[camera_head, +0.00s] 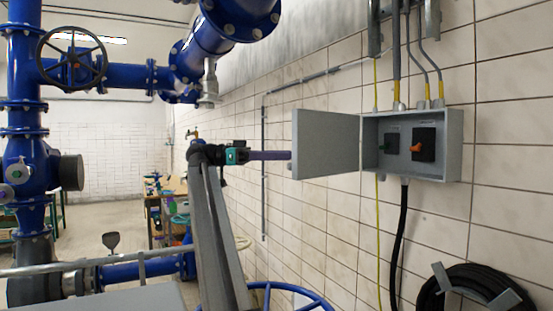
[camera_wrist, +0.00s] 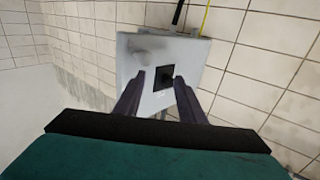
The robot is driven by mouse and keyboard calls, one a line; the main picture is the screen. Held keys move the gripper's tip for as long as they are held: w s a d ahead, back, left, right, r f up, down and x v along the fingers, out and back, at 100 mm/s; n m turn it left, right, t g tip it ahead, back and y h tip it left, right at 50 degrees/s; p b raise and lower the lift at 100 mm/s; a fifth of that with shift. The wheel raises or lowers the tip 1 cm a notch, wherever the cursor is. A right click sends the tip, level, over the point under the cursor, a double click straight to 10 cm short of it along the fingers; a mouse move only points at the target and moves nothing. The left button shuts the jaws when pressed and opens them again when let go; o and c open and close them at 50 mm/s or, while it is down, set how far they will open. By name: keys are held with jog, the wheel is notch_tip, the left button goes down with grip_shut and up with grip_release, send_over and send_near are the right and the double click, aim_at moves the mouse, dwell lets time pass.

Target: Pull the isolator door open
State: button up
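The isolator box (camera_head: 452,145) is a grey wall box on the tiled wall at right in the head view. Its door (camera_head: 325,145) stands swung open to the left, showing a black panel with an orange switch (camera_head: 417,148) and a smaller green one inside. My gripper (camera_head: 289,155) reaches the door's free edge from the left; its tips are hidden there. In the wrist view the door's grey face (camera_wrist: 135,55) has a dark square latch (camera_wrist: 163,77). The fingers (camera_wrist: 159,78) are apart, with the latch between their tips. Whether they touch it is unclear.
A black cable coil (camera_head: 478,290) hangs low on the wall at right. Blue pipes with a handwheel valve (camera_head: 72,60) stand at left. A workbench (camera_head: 170,190) is farther back. A blue ring (camera_head: 290,295) lies low in front.

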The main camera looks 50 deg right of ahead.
jog(key=s+a+r+b, duration=0.2)
jog(key=s+a+b, duration=0.2)
jog(key=s+a, duration=0.7)
jog(key=shift+s+a+r, duration=0.15)
jog(key=shift+s+r, duration=0.05)
jog(key=shift+s, duration=0.2)
